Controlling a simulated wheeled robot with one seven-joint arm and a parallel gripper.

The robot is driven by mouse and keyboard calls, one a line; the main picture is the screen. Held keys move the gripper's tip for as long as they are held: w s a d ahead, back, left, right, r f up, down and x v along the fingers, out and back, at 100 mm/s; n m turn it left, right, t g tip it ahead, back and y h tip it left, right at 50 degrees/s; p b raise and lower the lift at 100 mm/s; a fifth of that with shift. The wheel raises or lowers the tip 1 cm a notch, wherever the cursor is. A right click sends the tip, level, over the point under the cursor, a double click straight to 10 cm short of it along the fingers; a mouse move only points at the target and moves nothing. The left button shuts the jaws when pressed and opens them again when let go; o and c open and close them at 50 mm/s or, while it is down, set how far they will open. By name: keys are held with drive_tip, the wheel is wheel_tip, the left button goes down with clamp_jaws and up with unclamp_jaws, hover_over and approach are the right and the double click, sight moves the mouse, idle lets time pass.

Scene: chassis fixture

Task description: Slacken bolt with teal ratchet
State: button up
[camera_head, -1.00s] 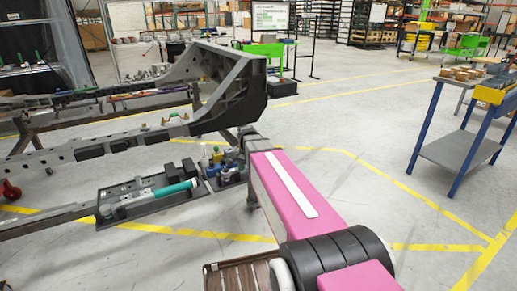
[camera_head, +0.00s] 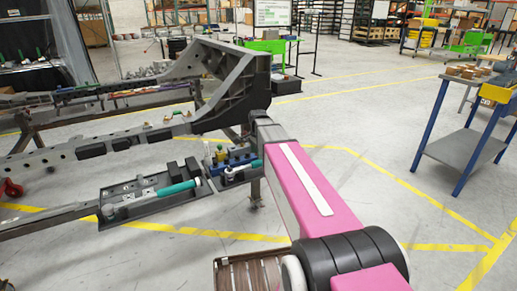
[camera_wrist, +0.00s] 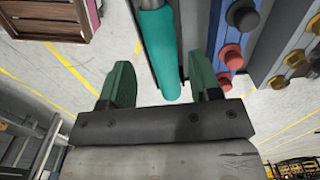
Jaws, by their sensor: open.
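A teal-handled ratchet (camera_head: 178,188) lies on a dark grey tray (camera_head: 150,207) beside the chassis in the head view. A second, shorter teal handle (camera_head: 256,163) shows by a smaller tray, partly behind my pink arm. In the wrist view, a teal handle (camera_wrist: 158,50) lies between the two green fingers of my gripper (camera_wrist: 160,72). The fingers stand apart, with a visible gap on each side of the handle. I cannot tell which of the two handles this is. My gripper is hidden in the head view. I cannot make out the bolt.
The grey chassis frame (camera_head: 232,92) rises behind the trays. Black, red and yellow knob-like parts (camera_wrist: 232,54) stand close right of the handle in the wrist view. A brown slatted crate (camera_wrist: 48,17) is at upper left. A blue-legged cart (camera_head: 460,150) stands right; floor between is clear.

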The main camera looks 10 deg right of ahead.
sight(258, 163)
drive_tip(key=shift+f, duration=3.4)
drive_tip(key=shift+c, duration=0.3)
clamp_jaws()
drive_tip(key=shift+r, duration=0.1)
drive_tip(key=shift+r, duration=3.45)
